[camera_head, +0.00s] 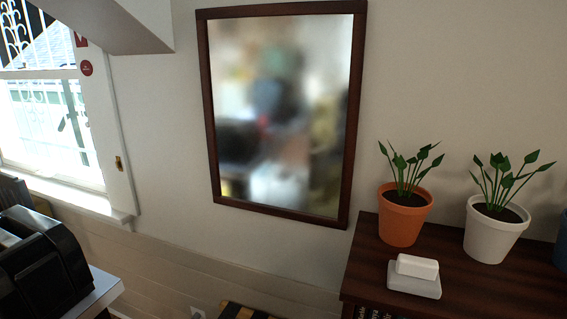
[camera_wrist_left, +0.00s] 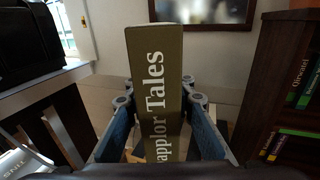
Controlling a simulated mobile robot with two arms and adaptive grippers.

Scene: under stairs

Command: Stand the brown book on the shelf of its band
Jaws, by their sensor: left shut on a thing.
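The brown book (camera_wrist_left: 154,60) is upright in the left wrist view, its olive-brown spine facing me with white lettering that ends in "Tales". My left gripper (camera_wrist_left: 158,100) is shut on it, one blue finger on each side. The lower end of the book is partly hidden by the gripper. A dark wooden bookcase (camera_wrist_left: 268,65) stands to the right, apart from the book, with green and dark books (camera_wrist_left: 303,85) on its shelves. Its top (camera_head: 460,285) shows in the head view. Neither gripper shows in the head view.
On the bookcase top stand an orange pot plant (camera_head: 404,218), a white pot plant (camera_head: 491,235) and a white dish (camera_head: 414,282). A framed mirror (camera_head: 280,110) hangs on the wall. A black machine (camera_head: 45,265) sits on a counter at left. Floor shows between counter and bookcase.

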